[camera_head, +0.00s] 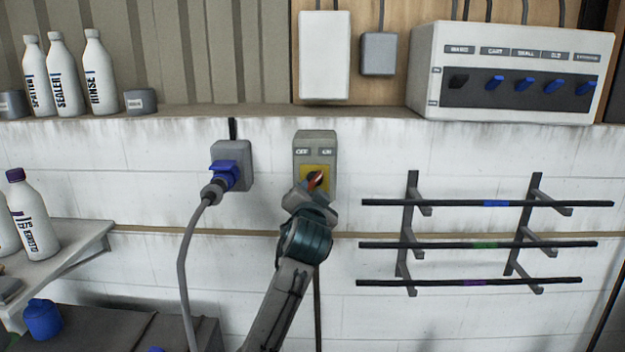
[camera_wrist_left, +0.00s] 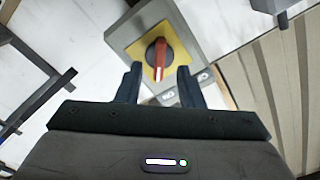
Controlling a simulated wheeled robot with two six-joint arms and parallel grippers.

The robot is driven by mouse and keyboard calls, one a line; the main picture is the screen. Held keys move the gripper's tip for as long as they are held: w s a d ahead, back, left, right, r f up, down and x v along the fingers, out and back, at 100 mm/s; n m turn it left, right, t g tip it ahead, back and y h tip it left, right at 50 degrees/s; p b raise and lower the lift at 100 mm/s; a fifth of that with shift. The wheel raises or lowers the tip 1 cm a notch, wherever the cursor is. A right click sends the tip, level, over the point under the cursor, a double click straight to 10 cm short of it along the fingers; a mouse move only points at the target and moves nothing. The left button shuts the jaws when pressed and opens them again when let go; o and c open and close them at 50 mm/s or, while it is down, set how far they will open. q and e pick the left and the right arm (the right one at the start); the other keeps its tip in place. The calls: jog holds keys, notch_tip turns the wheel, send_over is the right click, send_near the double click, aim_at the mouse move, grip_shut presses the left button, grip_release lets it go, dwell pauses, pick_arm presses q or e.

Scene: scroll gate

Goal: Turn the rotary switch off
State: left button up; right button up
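The rotary switch is a grey wall box (camera_head: 315,140) with OFF and ON labels, a yellow plate (camera_head: 328,171) and a red handle (camera_head: 318,179). In the left wrist view, the red handle (camera_wrist_left: 159,55) sits on a black round base over the yellow plate (camera_wrist_left: 178,48). My left gripper (camera_head: 312,193) is at the switch in the head view. In the left wrist view its two dark fingers (camera_wrist_left: 160,85) are apart, one on each side of the handle's end. I cannot tell whether they touch it. My right gripper is not in view.
A blue plug (camera_head: 230,172) with a grey cable is in a socket left of the switch. A rack with dark rods (camera_head: 480,244) is on the wall at right. A shelf above holds bottles (camera_head: 98,75) and a panel of blue knobs (camera_head: 515,75).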

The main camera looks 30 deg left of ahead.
aim_at(313, 185)
pick_arm(q)
jog(key=p+x, duration=0.1)
jog(key=x, duration=0.3)
jog(key=shift+w, duration=0.1)
jog(key=shift+c, duration=0.6)
grip_shut()
